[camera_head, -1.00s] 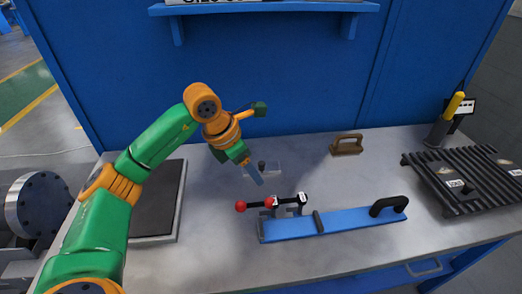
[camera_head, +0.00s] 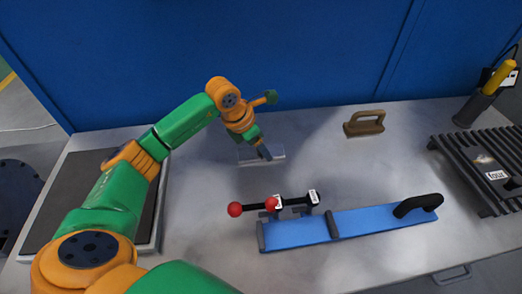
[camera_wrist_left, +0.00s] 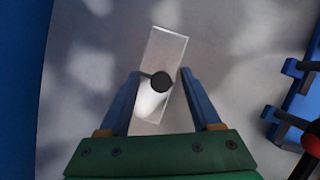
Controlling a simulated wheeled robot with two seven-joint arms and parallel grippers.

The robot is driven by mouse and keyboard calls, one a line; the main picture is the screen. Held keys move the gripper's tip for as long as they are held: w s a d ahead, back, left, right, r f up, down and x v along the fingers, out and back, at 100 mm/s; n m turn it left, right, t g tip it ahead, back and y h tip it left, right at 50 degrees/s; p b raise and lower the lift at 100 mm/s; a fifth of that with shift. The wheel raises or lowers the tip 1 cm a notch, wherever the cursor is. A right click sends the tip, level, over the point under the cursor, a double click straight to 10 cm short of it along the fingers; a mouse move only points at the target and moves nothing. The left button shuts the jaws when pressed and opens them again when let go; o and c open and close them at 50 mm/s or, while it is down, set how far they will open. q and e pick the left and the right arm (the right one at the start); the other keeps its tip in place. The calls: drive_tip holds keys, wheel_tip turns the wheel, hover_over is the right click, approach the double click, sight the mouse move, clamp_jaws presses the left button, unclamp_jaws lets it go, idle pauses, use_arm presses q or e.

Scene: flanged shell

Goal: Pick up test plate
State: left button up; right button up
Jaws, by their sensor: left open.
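The test plate is a small, pale, shiny rectangular plate (camera_head: 277,154) lying on the grey bench top behind the blue fixture. It has a round black knob. In the left wrist view the plate (camera_wrist_left: 165,48) lies slightly tilted between and beyond my fingers. Its knob (camera_wrist_left: 160,82) sits between the fingertips, with a gap visible on the right side; the left finger is close to the knob's side pin. My left gripper (camera_head: 264,152) is open over the plate, pointing down; it also shows in the left wrist view (camera_wrist_left: 160,74). My right gripper is out of view.
A blue fixture (camera_head: 375,219) with red-knobbed clamps (camera_head: 271,204) and a black handle stands in front. A brown handled block (camera_head: 364,125) stands behind right. A black ribbed rack (camera_head: 470,165) is at far right, a dark framed pad (camera_head: 152,205) at left. A blue wall closes the back.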

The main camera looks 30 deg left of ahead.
use_arm(q)
drive_tip(key=shift+s+r, duration=0.1)
drive_tip(key=shift+s, duration=0.05)
drive_tip(key=c, duration=0.7)
clamp_jaws()
idle(0.5)
